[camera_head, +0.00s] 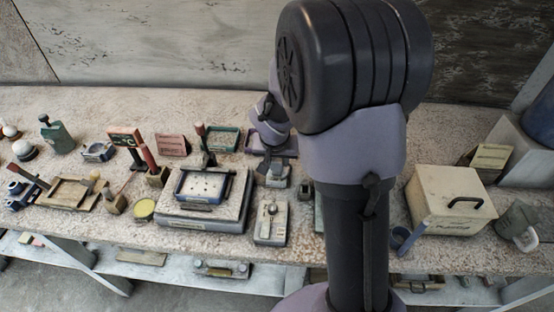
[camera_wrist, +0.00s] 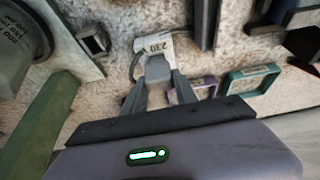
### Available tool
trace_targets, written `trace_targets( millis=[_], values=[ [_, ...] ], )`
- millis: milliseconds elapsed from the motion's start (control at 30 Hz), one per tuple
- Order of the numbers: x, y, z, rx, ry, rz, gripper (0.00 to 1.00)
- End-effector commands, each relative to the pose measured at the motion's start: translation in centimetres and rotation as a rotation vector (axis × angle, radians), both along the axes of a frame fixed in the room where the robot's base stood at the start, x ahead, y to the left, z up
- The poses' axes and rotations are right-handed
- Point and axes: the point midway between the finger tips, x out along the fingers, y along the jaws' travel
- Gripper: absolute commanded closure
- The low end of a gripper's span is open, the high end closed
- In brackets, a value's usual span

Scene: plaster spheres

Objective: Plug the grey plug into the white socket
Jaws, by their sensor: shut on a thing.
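In the wrist view the two fingers of my gripper (camera_wrist: 159,84) are shut on the grey plug (camera_wrist: 157,69). A thin grey cable loops out at its left side. The white socket (camera_wrist: 155,43), a small pale block marked 230, is straight beyond the plug. The plug's front end is against or very close to the block; I cannot tell whether it is inserted. In the head view my arm covers much of this spot, and the gripper, plug and socket are too small and hidden to make out well there.
A scale-like device with a blue tray (camera_head: 203,186) stands left of my arm, and a switch box (camera_head: 271,222) in front. A cream box with a black handle (camera_head: 450,200) is at the right. In the wrist view a teal frame (camera_wrist: 248,80) lies right of the socket.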

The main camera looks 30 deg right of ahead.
Motion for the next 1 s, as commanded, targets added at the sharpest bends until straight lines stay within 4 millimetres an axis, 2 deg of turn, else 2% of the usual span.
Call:
trace_targets(
  millis=[900, 933, 1000],
  values=[
    [0.0, 0.0, -2.0, 0.000, 0.000, -0.001, 1.00],
    [0.0, 0.0, -2.0, 0.000, 0.000, -0.001, 0.62],
    [0.0, 0.0, -1.9, 0.000, 0.000, 0.000, 0.48]
  ],
)
